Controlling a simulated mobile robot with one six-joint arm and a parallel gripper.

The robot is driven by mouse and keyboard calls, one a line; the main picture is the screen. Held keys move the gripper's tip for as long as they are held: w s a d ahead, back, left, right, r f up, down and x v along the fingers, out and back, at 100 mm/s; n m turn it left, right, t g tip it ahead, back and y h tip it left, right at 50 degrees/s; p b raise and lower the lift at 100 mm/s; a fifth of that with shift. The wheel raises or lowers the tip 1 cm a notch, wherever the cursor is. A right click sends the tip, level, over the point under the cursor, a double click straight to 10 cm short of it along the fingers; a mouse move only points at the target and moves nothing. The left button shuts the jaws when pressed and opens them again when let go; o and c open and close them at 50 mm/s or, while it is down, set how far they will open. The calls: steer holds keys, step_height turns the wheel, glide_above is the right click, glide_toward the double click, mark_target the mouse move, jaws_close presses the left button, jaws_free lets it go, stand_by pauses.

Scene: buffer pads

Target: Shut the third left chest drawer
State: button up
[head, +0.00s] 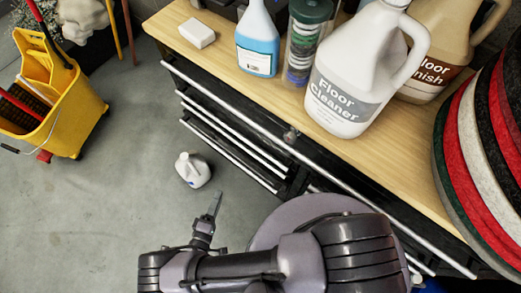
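A black chest (290,135) with a light wood top stands across the upper right. Its front has a long silver rail under the top and several shorter silver rails below on the left. The lowest clear left rail (228,156) lies further out over the floor in the picture than those above. From this steep angle I cannot tell for sure which left drawer is third or how far it is open. My gripper (214,205) is over the floor, left of the chest front and apart from the rails. It shows nearly edge-on, so its opening is unclear. My arm hides the lower chest front.
Floor cleaner (345,85), floor finish (428,75), a blue spray bottle (257,55) and a stack of pads (490,140) stand on the top. A white jug (192,170) is on the floor near the drawers. A yellow mop bucket (75,105) stands left; floor between is clear.

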steer(key=b+x, duration=0.4)
steer(key=x, duration=1.2)
steer(key=shift+w+a+f, duration=0.2)
steer(key=shift+w+f, duration=0.05)
steer(key=shift+w, duration=0.2)
jaws_close()
stand_by(0.4)
